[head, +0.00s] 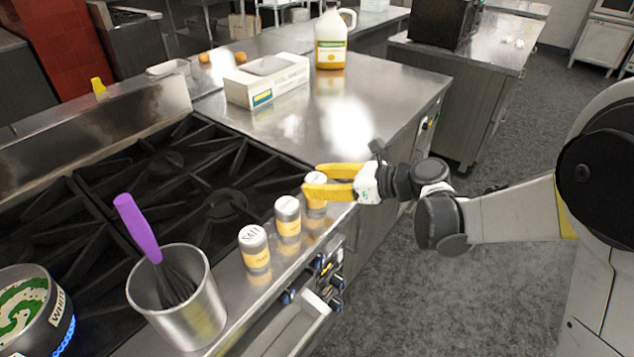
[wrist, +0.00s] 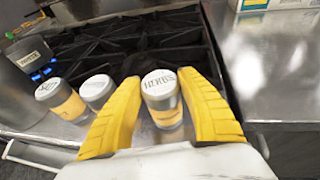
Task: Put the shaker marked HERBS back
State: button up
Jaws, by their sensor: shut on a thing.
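The shaker marked HERBS (wrist: 160,90) has a white lettered lid, a metal body and a yellow label. It stands upright between the yellow fingers of my gripper (wrist: 163,108), which is shut on it. In the head view my gripper (head: 325,183) reaches in from the right around the same shaker (head: 316,205), at the right end of a row on the steel front ledge of the stove (head: 222,322). The fingers hide part of its body in the head view. I cannot tell whether its base touches the ledge.
Two similar shakers stand to its left, a middle one (head: 288,218) and one marked SALT (head: 254,248). A metal pot (head: 190,318) with a purple-handled whisk (head: 138,228) is further left. A steel counter (head: 385,105) with a white box (head: 268,82) and a jug (head: 331,42) lies behind.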

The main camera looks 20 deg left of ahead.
jog(key=shift+f, duration=0.1)
jog(key=o, duration=1.3)
jog(key=shift+c, duration=0.2)
jog(key=shift+r, duration=0.2)
jog(key=p+v, duration=0.4)
jog(key=v, duration=0.8)
jog(key=s+d+n+t+h, duration=0.2)
jog(key=s+d+n+h, duration=0.5)
jog(key=s+d+n, duration=0.2)
jog(key=s+d+r+n+t+h, duration=0.1)
jog(key=s+d+n+h, duration=0.5)
jog(key=d, duration=0.8)
jog(key=s+n+t, duration=0.1)
jog(key=s+n, duration=0.2)
jog(key=n, duration=0.2)
jog(key=shift+d+r+t+h, duration=0.2)
jog(key=shift+t+h, duration=0.1)
jog(key=shift+h, duration=0.1)
